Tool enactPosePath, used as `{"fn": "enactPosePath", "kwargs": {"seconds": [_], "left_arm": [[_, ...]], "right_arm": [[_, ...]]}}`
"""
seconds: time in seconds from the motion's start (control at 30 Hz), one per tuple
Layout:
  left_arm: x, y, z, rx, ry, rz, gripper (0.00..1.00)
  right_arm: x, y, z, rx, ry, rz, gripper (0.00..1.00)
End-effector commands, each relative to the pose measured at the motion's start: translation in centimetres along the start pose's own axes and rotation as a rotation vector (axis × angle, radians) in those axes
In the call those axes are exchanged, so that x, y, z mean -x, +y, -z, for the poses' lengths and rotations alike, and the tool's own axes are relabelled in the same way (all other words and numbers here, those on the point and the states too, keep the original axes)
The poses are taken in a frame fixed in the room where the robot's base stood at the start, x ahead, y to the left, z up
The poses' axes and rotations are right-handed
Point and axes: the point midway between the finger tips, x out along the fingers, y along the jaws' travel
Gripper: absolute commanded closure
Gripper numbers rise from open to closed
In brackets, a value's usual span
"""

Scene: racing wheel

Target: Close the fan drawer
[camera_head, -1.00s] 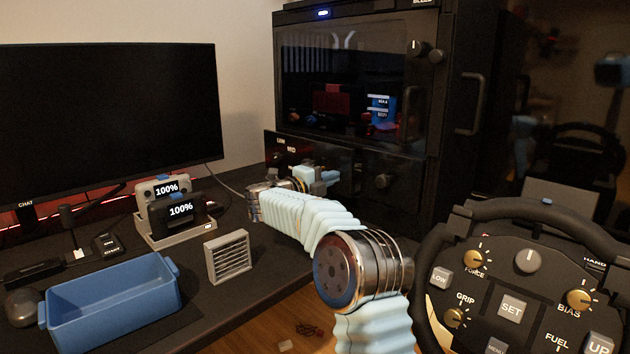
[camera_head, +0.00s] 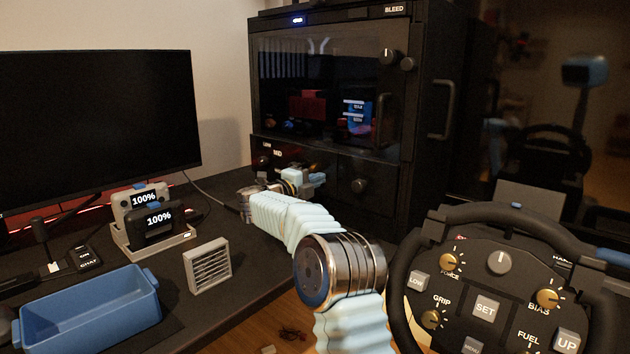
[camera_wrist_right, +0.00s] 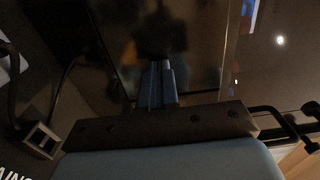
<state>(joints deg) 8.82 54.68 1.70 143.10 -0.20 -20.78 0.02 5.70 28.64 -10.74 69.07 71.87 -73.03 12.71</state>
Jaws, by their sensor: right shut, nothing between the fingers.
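The black cabinet (camera_head: 330,25) stands at the back, with a dark glass front. Below the glass is a lower front panel (camera_head: 372,168) with a LOW/MID dial at its left and a round knob (camera_head: 359,186); this appears to be the fan drawer area. How far the drawer stands out cannot be told, as my right arm partly covers the panel. My right gripper (camera_head: 318,179) is shut and empty in front of this panel. In the right wrist view its closed fingers (camera_wrist_right: 158,85) point at a dark glossy surface; contact cannot be told. My left gripper is out of view.
A racing wheel (camera_head: 485,305) fills the lower right. A blue bin (camera_head: 90,305), a small grey vent (camera_head: 207,266) and a dock with two 100% displays (camera_head: 155,240) stand on the desk at left, before a black monitor (camera_head: 95,130).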

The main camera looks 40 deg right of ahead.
Motion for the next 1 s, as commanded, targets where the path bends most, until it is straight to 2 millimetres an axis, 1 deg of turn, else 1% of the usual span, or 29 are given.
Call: {"fn": "enactPosePath", "kwargs": {"seconds": [0.03, 0.07, 0.17, 0.27, 0.4, 0.5, 0.6, 0.7, 0.8, 1.0], "left_arm": [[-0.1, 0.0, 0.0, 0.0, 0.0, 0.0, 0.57], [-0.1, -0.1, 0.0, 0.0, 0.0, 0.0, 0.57], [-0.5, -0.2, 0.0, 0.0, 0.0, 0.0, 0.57], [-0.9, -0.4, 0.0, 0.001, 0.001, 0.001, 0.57], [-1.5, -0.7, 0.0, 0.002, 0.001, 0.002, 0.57], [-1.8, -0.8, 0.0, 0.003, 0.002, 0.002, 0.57], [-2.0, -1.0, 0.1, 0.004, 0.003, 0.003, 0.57], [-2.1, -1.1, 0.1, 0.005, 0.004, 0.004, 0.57], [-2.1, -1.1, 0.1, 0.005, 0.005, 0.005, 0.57], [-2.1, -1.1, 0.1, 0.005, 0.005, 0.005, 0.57]], "right_arm": [[-0.5, -0.4, 0.7, 0.0, 0.016, 0.01, 1.0], [-0.2, -0.4, 0.7, 0.0, 0.016, 0.01, 1.0], [1.3, -0.3, 0.5, -0.002, 0.012, 0.008, 1.0], [3.7, -0.1, 0.3, -0.001, 0.008, 0.006, 1.0], [7.5, 0.0, 0.1, -0.001, 0.002, 0.005, 1.0], [9.9, 0.0, 0.0, -0.001, 0.0, 0.004, 1.0], [11.9, 0.0, 0.0, -0.001, -0.001, 0.004, 1.0], [13.2, -0.1, -0.1, -0.001, 0.0, 0.003, 1.0], [13.9, -0.1, -0.1, -0.001, -0.001, 0.003, 1.0], [14.2, -0.1, -0.1, 0.0, 0.0, 0.003, 1.0]]}}
